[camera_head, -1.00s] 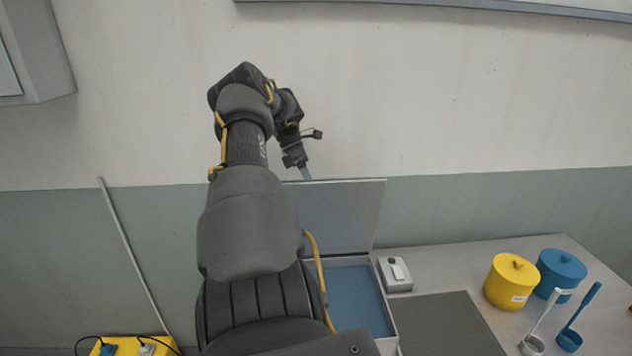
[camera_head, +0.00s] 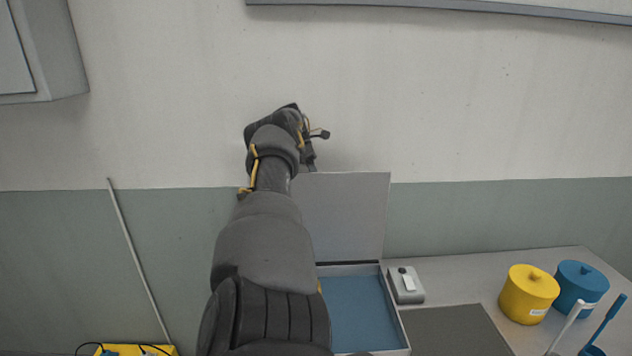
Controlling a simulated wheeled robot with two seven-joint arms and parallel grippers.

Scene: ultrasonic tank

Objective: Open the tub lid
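The tub (camera_head: 393,318) is a grey rectangular tank with blue inside, on the table at the lower middle. Its grey lid (camera_head: 345,220) stands up at the tub's back edge, open and close to upright. My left arm comes up from the bottom, in front of the lid's left part. My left gripper (camera_head: 311,166) is at the lid's top left corner, mostly hidden behind my wrist. I cannot tell whether its fingers touch the lid. My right gripper is not in view.
A small grey box with a switch (camera_head: 406,285) stands right of the tub. A dark mat (camera_head: 455,332) lies in front of it. A yellow pot (camera_head: 528,294), a blue pot (camera_head: 580,285) and two ladles, white (camera_head: 568,325) and blue (camera_head: 603,322), are at the right. A wall is behind.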

